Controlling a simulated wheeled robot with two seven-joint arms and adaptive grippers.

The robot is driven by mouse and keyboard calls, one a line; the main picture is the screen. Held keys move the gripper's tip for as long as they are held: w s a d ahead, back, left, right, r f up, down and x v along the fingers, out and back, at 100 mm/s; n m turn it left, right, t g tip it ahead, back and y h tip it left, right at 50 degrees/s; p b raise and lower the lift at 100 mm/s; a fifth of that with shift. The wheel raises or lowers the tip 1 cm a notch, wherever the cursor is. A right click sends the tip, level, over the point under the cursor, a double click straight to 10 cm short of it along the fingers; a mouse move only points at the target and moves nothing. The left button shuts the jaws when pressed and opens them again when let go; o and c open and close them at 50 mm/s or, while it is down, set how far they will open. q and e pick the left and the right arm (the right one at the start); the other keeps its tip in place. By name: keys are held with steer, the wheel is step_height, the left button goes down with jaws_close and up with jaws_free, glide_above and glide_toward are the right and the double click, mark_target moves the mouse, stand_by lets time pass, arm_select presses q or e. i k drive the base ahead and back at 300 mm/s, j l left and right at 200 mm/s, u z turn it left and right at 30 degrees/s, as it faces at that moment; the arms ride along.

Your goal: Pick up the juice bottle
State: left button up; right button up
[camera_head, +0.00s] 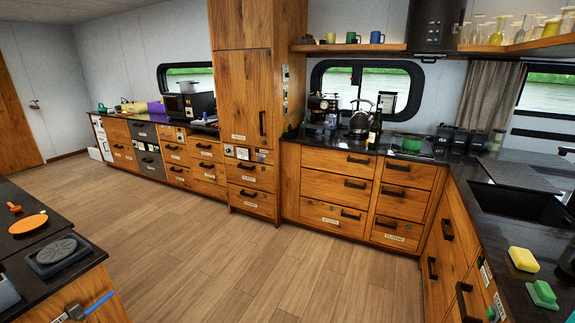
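I cannot make out a bottle that is clearly the juice bottle. A dark slim bottle (374,131) with a pale label stands upright on the back counter, just right of the kettle; its contents are too small to tell. Several clear and yellowish glass vessels (497,30) stand on the upper right shelf, and I cannot tell if one is a juice bottle. Neither of my grippers is in view.
The back counter holds a coffee machine (323,110), a kettle (360,120) and a green pot (412,143). A sink (515,205) and sponges (523,259) are on the right counter. A dark-topped counter (75,235) stands at left. The wooden floor (240,270) between is clear.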

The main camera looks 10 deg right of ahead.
mark_target(375, 131)
steer(key=i+z, duration=0.25)
steer(key=i, duration=0.2)
steer(key=i+z, duration=0.3)
steer(key=i, duration=0.15)
steer(key=i+j+z, duration=0.1)
steer(key=i+z, duration=0.35)
steer(key=i, duration=0.35)
steer(key=i+z, duration=0.3)
steer(key=i, duration=0.2)
steer(key=i+j+z, duration=0.25)
steer(key=i, duration=0.2)
steer(key=i+j+z, duration=0.3)
steer(key=i, duration=0.2)
steer(key=i+j+z, duration=0.3)
steer(key=i, duration=0.15)
